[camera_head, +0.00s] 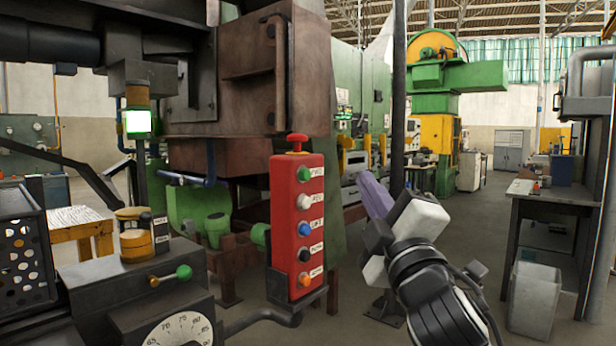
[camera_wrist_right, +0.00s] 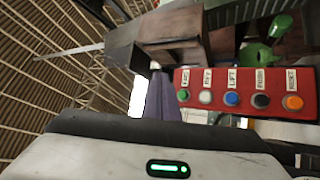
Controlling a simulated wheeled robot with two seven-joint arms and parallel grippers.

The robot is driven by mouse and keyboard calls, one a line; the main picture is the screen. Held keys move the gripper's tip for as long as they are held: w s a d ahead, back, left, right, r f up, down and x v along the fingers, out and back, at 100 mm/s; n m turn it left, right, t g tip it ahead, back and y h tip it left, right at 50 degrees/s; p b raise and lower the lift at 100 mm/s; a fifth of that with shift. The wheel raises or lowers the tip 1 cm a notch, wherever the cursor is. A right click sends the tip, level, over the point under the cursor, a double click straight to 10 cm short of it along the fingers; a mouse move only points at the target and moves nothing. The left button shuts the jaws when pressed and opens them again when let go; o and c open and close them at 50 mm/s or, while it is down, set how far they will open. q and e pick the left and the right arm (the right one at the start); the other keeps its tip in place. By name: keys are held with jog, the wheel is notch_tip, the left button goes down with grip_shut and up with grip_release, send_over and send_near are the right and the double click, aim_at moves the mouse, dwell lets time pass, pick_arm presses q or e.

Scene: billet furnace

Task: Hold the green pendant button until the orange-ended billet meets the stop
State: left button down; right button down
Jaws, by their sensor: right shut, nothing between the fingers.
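I see neither the orange-ended billet nor the stop. My left gripper is out of view.
A console with a dial (camera_head: 180,330) and a green-knobbed lever (camera_head: 183,272) stands at lower left. A lamp (camera_head: 138,121) glows green-white. A dark post (camera_head: 398,100) rises behind my right gripper.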

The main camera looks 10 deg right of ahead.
aim_at(305, 175)
jog(key=shift+w, duration=0.1)
jog(key=w+a+b, duration=0.1)
jog(key=w+a, duration=0.4)
jog(key=w, duration=0.1)
jog(key=shift+w+a, duration=0.2)
jog(key=shift+w, duration=0.2)
jog(key=shift+w, duration=0.1)
dwell(1.9)
jog(key=shift+w+a, duration=0.25)
